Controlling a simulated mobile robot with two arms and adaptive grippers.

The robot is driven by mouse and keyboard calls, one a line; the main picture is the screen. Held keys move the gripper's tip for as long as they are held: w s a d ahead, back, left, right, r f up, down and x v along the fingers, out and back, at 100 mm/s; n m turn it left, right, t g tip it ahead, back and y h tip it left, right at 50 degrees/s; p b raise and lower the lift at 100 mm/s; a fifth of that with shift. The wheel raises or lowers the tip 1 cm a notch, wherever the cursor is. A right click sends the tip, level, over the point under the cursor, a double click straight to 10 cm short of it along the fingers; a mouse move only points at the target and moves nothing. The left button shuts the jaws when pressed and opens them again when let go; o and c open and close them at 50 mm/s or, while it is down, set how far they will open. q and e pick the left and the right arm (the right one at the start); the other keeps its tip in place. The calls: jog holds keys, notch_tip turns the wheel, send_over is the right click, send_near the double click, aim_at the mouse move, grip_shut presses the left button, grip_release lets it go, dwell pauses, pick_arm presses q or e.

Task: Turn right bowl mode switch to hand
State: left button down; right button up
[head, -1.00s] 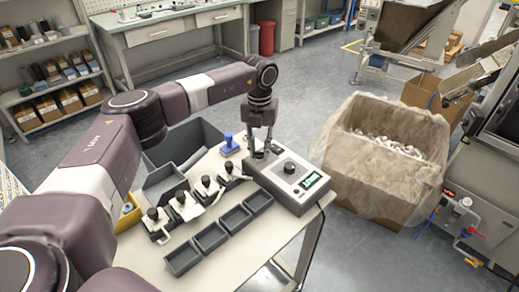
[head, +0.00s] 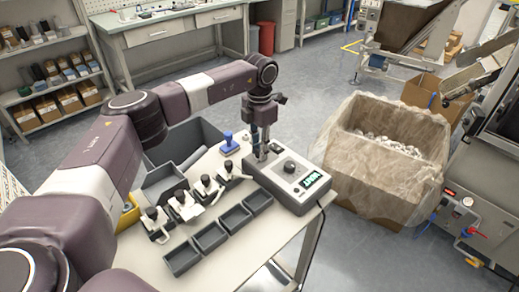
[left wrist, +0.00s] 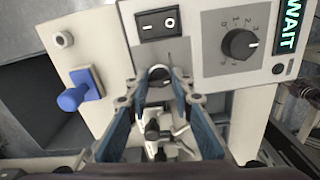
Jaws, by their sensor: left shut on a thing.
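The grey control box (head: 292,188) stands at the table's right end, with a black dial (head: 290,167) and a lit green display (head: 315,180). In the left wrist view the display reads WAIT (left wrist: 290,28), and a black rocker switch (left wrist: 158,24) sits left of the dial (left wrist: 240,43). My left gripper (head: 262,156) points down at the box's left part. Its fingertips (left wrist: 160,78) are shut on a small round switch (left wrist: 158,74), mostly hidden between them. I cannot read its label or setting. My right gripper is not in view.
A blue-handled thing (head: 229,143) stands left of the box, close to my gripper. Several small grey trays (head: 210,237) and black-knobbed fixtures (head: 184,204) lie further left. A large plastic-lined carton (head: 385,185) stands on the floor at right.

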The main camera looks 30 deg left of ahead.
pick_arm(q)
jog(key=m, duration=0.5)
jog(key=shift+w+r+m+b, duration=0.1)
jog(key=shift+m+b, duration=0.2)
jog(key=shift+r+m, duration=0.1)
jog(key=shift+m, duration=2)
jog(key=c, duration=1.8)
grip_release()
jog(key=shift+o, duration=0.6)
